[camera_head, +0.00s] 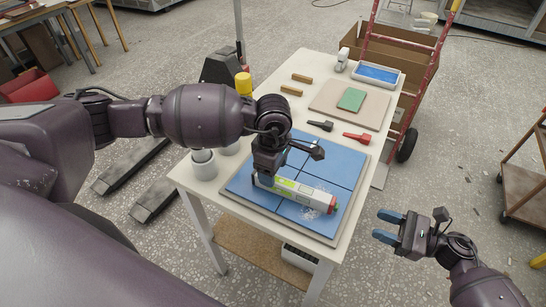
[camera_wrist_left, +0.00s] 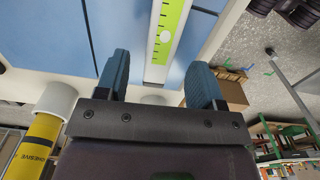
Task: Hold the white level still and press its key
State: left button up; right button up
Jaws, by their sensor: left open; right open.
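The white level (camera_head: 312,194) lies on the blue tiled board (camera_head: 258,207), with a lime-green panel on its top and a small red and green end at its right. Its key cannot be told apart clearly. My left gripper is over the level's left end; its fingertips are hidden in the head view. In the left wrist view my left gripper (camera_wrist_left: 157,82) is open, and the level (camera_wrist_left: 156,65) shows in line with the gap between its fingers. My right gripper (camera_head: 387,227) is open and empty, off the table's right side, apart from the level.
Red (camera_head: 357,137) and black (camera_head: 320,126) tools lie behind the board. A green block (camera_head: 351,99) rests on a beige slab, with a blue-lined tray (camera_head: 378,75) beyond. White cups (camera_head: 204,164) stand at the table's left edge. A red hand truck (camera_head: 429,75) stands at right.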

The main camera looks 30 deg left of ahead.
pick_arm(q)
jog(key=shift+f, duration=2.65)
jog(key=c, duration=1.1)
pick_arm(e)
grip_shut()
